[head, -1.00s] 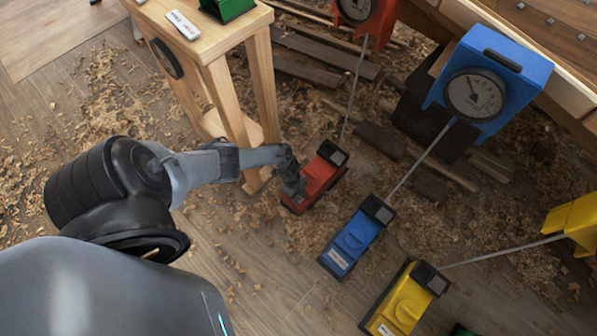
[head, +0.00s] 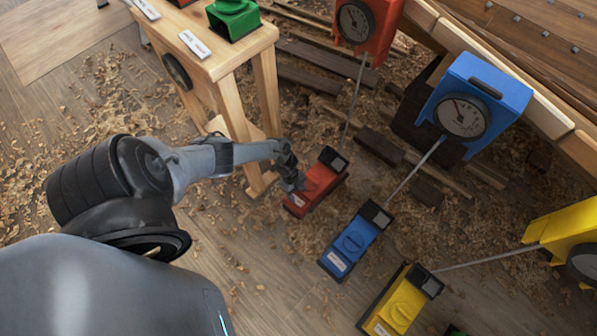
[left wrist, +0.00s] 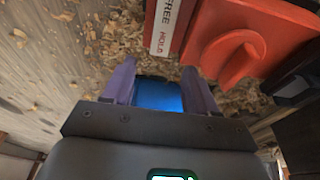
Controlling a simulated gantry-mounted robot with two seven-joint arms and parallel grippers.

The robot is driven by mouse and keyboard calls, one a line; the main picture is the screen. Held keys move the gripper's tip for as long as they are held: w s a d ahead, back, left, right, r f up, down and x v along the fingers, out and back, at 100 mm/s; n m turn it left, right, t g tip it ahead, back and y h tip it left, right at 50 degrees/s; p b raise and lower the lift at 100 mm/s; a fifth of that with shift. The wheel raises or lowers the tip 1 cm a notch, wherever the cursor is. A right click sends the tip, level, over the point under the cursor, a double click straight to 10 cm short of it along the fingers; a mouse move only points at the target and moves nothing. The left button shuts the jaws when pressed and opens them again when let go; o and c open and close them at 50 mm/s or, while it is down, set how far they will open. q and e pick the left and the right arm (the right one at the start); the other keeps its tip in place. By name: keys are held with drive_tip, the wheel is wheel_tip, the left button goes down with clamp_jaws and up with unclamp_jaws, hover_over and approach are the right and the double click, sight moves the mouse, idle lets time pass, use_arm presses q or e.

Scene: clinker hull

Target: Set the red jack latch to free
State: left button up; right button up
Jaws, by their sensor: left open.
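The red jack (head: 318,187) stands on the floor near the wooden stand in the head view. My left gripper (head: 293,184) is at its left side, and the fingers are too small there to make out. In the left wrist view the red jack (left wrist: 290,22) fills the upper right, with a white FREE/HOLD label (left wrist: 163,28) along its edge. My right gripper is out of view.
A blue jack (head: 352,243) and a yellow jack (head: 400,303) stand to the lower right. Rods run from the jacks to a red gauge (head: 357,25), a blue gauge (head: 462,112) and a yellow gauge (head: 570,225). The wooden stand (head: 235,105) is close behind my forearm. Shavings litter the floor.

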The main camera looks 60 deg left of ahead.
use_arm(q)
drive_tip(key=p+v, duration=0.2)
drive_tip(key=v, duration=0.2)
drive_tip(key=shift+s, duration=0.15)
idle(0.4)
